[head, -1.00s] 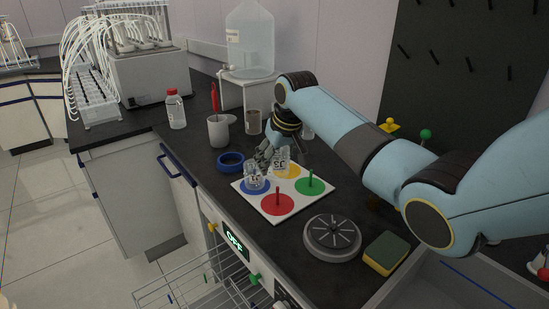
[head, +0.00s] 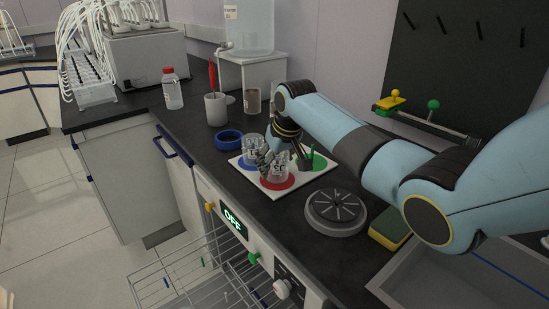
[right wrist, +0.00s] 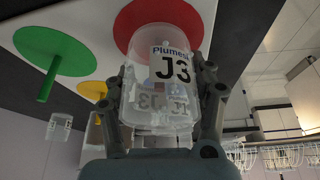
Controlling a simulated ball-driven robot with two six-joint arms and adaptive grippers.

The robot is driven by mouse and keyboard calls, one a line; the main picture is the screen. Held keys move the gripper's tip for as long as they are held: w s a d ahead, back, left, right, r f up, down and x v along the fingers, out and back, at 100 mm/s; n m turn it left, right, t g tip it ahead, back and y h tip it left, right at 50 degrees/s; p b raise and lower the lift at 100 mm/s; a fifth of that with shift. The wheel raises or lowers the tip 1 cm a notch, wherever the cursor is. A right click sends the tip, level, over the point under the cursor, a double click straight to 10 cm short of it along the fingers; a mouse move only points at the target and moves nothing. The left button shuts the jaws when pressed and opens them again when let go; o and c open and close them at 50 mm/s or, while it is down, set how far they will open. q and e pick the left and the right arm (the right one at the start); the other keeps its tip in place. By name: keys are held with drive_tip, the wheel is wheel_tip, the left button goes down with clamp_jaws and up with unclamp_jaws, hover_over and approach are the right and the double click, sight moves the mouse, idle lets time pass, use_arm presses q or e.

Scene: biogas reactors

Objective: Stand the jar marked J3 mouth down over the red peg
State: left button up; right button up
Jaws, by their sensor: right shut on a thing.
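The clear jar marked J3 (right wrist: 170,75) is between the fingers of my right gripper (right wrist: 166,92), which is shut on it. In the head view this jar (head: 280,166) is mouth down, roughly upright, over the red disc (head: 267,183) of the white board. The red peg is hidden, and I cannot tell whether the jar's rim touches the disc. My right gripper (head: 269,158) comes from behind the jar. Another clear jar (head: 252,148) stands over the blue disc, close to the left. My left gripper is not in view.
The green peg (head: 310,155) stands behind and right of the held jar. A grey round fixture (head: 336,210) and a sponge (head: 390,228) lie to the right. A blue ring (head: 229,139), a grey mug (head: 215,109) and a red-capped bottle (head: 172,90) stand to the left.

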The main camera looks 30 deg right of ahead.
drive_tip(key=shift+f, duration=0.25)
drive_tip(key=o, duration=1.3)
drive_tip(key=v, duration=1.2)
